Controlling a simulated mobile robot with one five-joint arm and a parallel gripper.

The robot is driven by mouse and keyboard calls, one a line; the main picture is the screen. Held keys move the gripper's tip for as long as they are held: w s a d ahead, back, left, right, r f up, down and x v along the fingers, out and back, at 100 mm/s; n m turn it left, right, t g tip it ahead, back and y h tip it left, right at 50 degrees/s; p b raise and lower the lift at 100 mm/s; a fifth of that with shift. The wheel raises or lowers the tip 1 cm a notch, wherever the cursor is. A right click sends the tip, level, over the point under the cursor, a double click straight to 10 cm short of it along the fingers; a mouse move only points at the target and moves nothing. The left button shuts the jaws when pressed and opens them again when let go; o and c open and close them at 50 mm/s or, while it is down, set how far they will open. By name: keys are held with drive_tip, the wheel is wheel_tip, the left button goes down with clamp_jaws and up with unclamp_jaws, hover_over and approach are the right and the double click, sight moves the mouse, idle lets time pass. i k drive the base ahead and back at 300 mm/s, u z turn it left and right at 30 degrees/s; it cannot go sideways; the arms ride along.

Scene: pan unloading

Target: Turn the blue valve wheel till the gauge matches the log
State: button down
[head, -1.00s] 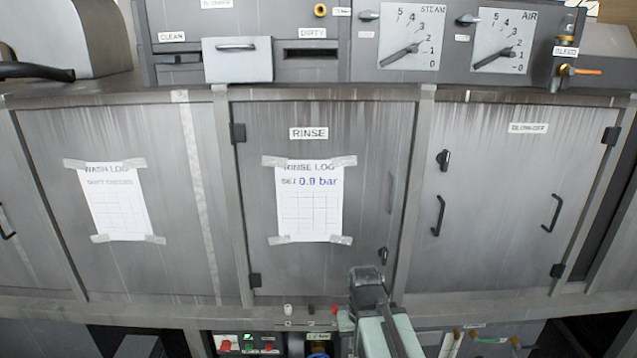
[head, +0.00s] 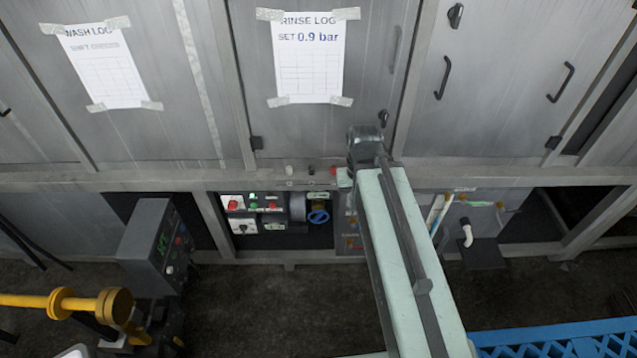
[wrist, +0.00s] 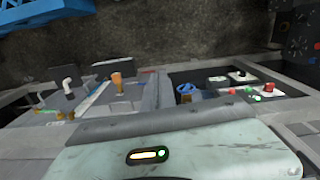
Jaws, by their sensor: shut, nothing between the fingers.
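The blue valve wheel (head: 318,217) sits low in a recess under the counter, left of my arm in the head view. It also shows in the wrist view (wrist: 186,88), upright on its mount. The rinse log (head: 308,62) is taped to the cabinet door above and reads "SET 0.9 bar". No gauge dial can be read now. My pale green arm reaches forward to the right of the wheel. My gripper's fingers do not show in either view; a pale part of me with a small light fills the bottom of the wrist view.
A panel of red and green buttons (head: 255,204) is left of the wheel. A grey control box (head: 158,248) and yellow pipe (head: 60,301) stand at left. A blue crate (head: 550,340) lies at lower right. Pipes (head: 440,212) are right of my arm. Middle floor is clear.

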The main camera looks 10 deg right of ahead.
sight(320, 213)
drive_tip(key=k, duration=0.5)
drive_tip(key=u, duration=0.6)
drive_tip(key=i, duration=0.2)
drive_tip(key=u, duration=1.65)
drive_tip(key=i, duration=0.5)
drive_tip(key=z, duration=0.1)
